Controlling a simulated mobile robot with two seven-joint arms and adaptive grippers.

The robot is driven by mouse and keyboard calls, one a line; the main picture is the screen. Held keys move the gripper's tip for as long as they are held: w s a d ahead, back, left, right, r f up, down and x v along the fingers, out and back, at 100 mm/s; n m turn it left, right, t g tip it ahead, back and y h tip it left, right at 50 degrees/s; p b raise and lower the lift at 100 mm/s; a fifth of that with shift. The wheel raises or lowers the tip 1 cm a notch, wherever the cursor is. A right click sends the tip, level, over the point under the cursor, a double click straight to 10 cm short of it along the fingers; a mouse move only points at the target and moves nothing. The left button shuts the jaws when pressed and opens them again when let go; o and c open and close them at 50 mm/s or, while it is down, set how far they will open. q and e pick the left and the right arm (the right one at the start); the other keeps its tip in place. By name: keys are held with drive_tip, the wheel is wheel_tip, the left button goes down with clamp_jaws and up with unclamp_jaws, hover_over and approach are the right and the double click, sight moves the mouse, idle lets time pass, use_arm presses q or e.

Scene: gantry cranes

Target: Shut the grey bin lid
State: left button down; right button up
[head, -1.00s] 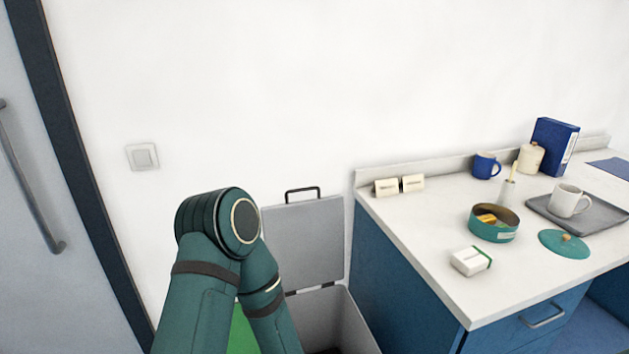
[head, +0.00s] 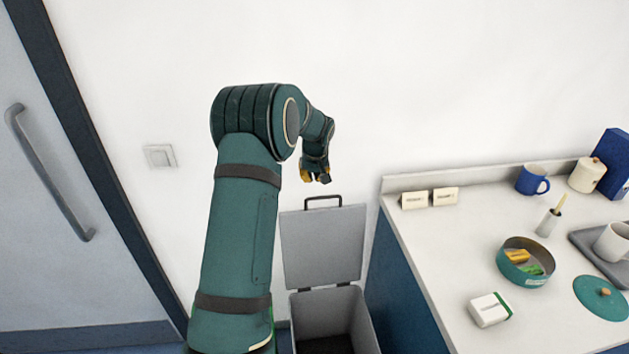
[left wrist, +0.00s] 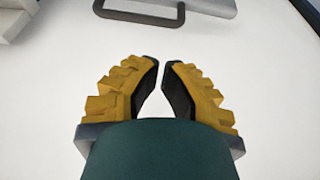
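The grey bin (head: 368,326) stands on the floor between the wall and the counter. Its grey lid (head: 322,247) is open, upright against the wall, with a dark handle (head: 323,198) on its top edge. My left gripper (head: 318,178) is above the lid and handle, apart from them, with its fingers pointing down. In the left wrist view its yellow-and-black fingers (left wrist: 161,66) have a narrow gap between them and hold nothing. The handle (left wrist: 140,17) and part of the lid (left wrist: 212,7) show beyond the fingertips. My right gripper is not in view.
A blue counter with a white top (head: 433,232) stands right of the bin. It carries two small cards, a blue mug (head: 532,180), a green round tin (head: 524,271) and a white box (head: 490,310). A door with a grey handle is at the left. The wall above the lid is bare.

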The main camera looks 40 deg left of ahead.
use_arm(q)
drive_tip(key=x, duration=0.9)
drive_tip(key=shift+w+d+f, duration=0.1)
drive_tip(key=shift+d+f, duration=0.05)
